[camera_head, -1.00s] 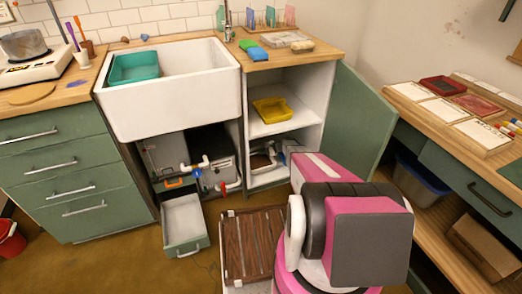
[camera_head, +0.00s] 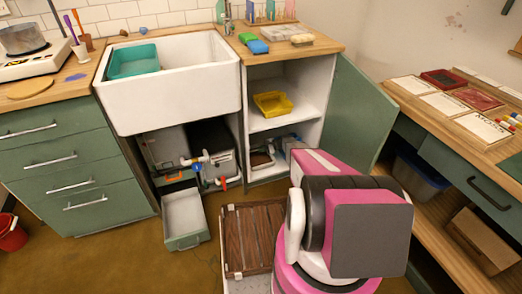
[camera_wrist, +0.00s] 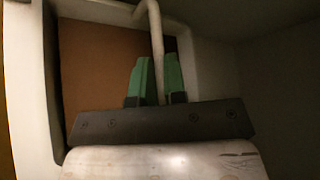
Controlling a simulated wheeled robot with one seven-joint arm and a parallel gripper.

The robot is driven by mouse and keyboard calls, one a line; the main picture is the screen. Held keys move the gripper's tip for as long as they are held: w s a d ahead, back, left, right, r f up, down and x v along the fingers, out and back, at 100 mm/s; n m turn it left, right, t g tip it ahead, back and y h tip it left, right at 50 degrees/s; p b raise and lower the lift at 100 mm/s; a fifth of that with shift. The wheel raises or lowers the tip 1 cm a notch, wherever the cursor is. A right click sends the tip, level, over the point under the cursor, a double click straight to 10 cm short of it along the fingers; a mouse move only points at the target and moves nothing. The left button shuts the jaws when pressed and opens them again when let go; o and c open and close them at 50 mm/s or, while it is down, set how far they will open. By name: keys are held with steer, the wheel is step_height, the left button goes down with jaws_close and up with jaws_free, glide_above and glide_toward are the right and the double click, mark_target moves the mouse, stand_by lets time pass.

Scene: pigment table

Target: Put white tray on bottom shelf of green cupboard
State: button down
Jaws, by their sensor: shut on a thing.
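The green cupboard stands open right of the sink, its green door (camera_head: 352,112) swung out to the right. Its bottom shelf (camera_head: 268,173) is partly hidden by my arm. The white tray (camera_head: 262,160), with a brown inside, is within that lower compartment. In the wrist view the tray (camera_wrist: 25,90) shows pale walls around a brown floor. My gripper (camera_wrist: 155,66) has its green fingers on either side of a thin white wall of the tray and is shut on it. I cannot tell whether the tray rests fully on the shelf.
A yellow bin (camera_head: 272,104) stands on the shelf above. Pipes (camera_head: 205,165) and an open low drawer (camera_head: 184,219) are to the left under the sink (camera_head: 172,95). A wooden bench (camera_head: 455,210) runs along the right. Brown floor is clear in front of the drawers.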

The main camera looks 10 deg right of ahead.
steer(key=shift+f, duration=0.35)
steer(key=c, duration=1.1)
jaws_free()
steer(key=shift+d, duration=0.1)
